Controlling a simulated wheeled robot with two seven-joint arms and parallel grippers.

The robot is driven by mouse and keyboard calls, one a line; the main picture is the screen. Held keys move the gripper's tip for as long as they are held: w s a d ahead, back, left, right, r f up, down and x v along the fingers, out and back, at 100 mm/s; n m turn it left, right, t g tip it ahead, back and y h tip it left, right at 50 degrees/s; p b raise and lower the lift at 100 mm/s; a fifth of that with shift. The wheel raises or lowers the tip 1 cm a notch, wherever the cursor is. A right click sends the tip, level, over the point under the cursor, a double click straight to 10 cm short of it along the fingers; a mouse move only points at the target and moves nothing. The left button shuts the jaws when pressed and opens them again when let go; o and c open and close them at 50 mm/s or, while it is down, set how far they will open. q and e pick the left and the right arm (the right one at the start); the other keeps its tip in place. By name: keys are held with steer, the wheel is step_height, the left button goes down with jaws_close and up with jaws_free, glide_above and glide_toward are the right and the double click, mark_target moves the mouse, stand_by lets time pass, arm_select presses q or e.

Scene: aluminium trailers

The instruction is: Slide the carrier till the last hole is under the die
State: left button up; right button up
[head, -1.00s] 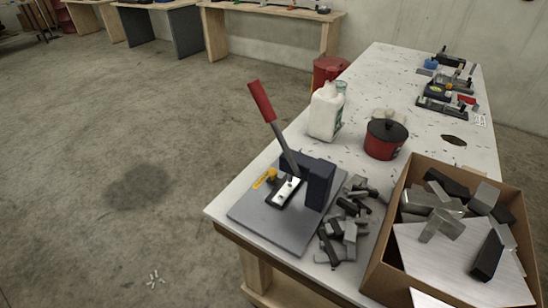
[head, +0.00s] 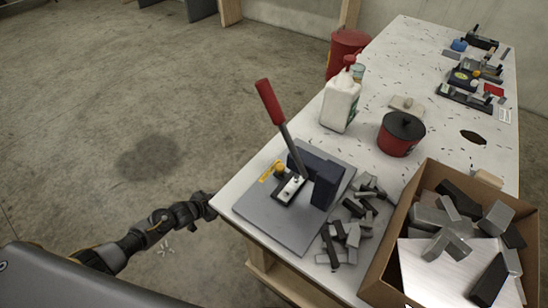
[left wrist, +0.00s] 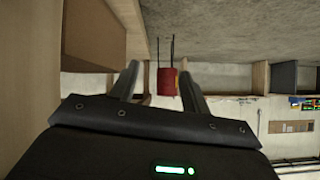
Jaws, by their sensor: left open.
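The press (head: 322,186) stands on a grey base plate (head: 271,222) at the near left corner of the table. Its lever with a red handle (head: 269,101) is raised and leans left. The light carrier strip with dark holes (head: 291,187) lies at the foot of the lever, beside a yellow knob (head: 279,169). The die and which hole lies under it are too small to tell. In the left wrist view my left gripper (left wrist: 164,75) is open and empty.
Loose metal pieces (head: 344,232) lie right of the press. A cardboard box (head: 388,242) of metal parts stands at the right. A white jug (head: 340,103) and a red pot (head: 400,134) stand behind.

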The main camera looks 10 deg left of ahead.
arm_select(q)
steer(key=w+d+r+m+h+p, duration=0.1)
steer(key=w+d+r+m+h, duration=0.1)
steer(key=r, duration=0.7)
steer(key=w+d+r+m+h+p, duration=0.1)
steer(key=w+r+m, duration=0.1)
steer(key=r, duration=0.7)
steer(key=w+d+r+m+h+p, duration=0.2)
steer(key=r, duration=0.8)
steer(key=g+h+p, duration=0.2)
steer(key=g+h, duration=0.1)
steer(key=g, duration=0.1)
glide_toward(279, 167)
steer(key=x, duration=0.7)
steer(key=shift+w+d, duration=0.15)
steer(key=shift+w, duration=0.05)
steer(key=shift+w+d+f+g, duration=0.25)
steer(key=shift+d+f+g, duration=0.05)
steer(key=shift+d, duration=0.2)
jaws_close()
